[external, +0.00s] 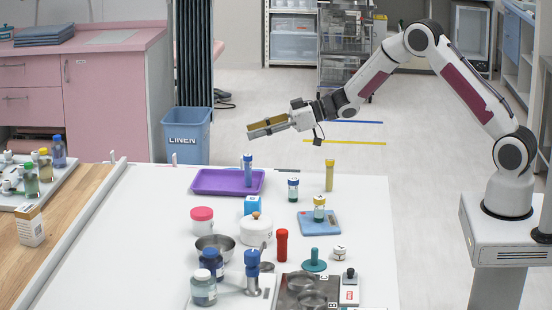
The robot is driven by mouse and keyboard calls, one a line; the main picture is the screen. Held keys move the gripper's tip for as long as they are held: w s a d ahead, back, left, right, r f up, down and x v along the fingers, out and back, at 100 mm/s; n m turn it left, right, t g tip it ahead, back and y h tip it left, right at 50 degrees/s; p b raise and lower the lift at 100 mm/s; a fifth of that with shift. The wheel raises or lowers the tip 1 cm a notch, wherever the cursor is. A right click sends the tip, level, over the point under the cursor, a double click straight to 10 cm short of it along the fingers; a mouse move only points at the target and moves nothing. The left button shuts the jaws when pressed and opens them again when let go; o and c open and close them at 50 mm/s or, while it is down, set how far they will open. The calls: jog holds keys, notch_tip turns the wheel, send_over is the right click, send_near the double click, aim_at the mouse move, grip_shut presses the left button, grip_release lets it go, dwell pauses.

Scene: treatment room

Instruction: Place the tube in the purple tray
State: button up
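The purple tray (212,182) lies flat towards the back of the white table. A blue tube (247,172) with a blue cap stands upright at its right part, apparently inside it. A yellow tube (329,176) stands upright on the table to the right of the tray. A red tube (282,246) stands nearer the front, in the middle. My gripper (256,130) is in the air above and beyond the tray, pointing left. Its fingers look parted, with a yellowish inner face showing, and I see no tube between them.
A small green-filled vial (293,189) stands between tray and yellow tube. Another vial stands on a blue scale (319,224). A white pot (256,230), a metal bowl (215,247) and several jars crowd the front. The table's right side is clear.

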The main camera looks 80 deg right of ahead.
dwell(0.4)
jog(key=s+a+r+m+g+h, duration=0.1)
jog(key=s+r+h, duration=0.15)
jog(key=r, duration=0.25)
jog(key=s+a+r+h, duration=0.1)
jog(key=s+a+r, duration=0.15)
jog(key=r, duration=0.35)
jog(key=s+a+r+m+g+h, duration=0.1)
jog(key=s+a+r, duration=0.15)
jog(key=s, duration=0.35)
jog(key=s+a+r+m+g+h, duration=0.1)
jog(key=s+r, duration=0.2)
jog(key=s, duration=0.2)
jog(key=s+a+f+g+y, duration=0.1)
jog(key=s+a, duration=0.4)
jog(key=s, duration=0.6)
jog(key=s+a+f+g+y, duration=0.1)
jog(key=s+a, duration=0.4)
jog(key=s, duration=0.7)
jog(key=s+a+f+n+g+y, duration=0.1)
jog(key=s+a+f+g, duration=0.2)
jog(key=s, duration=0.8)
jog(key=shift+s+a+f+g, duration=0.2)
jog(key=shift+a+g, duration=0.2)
jog(key=shift+a, duration=0.85)
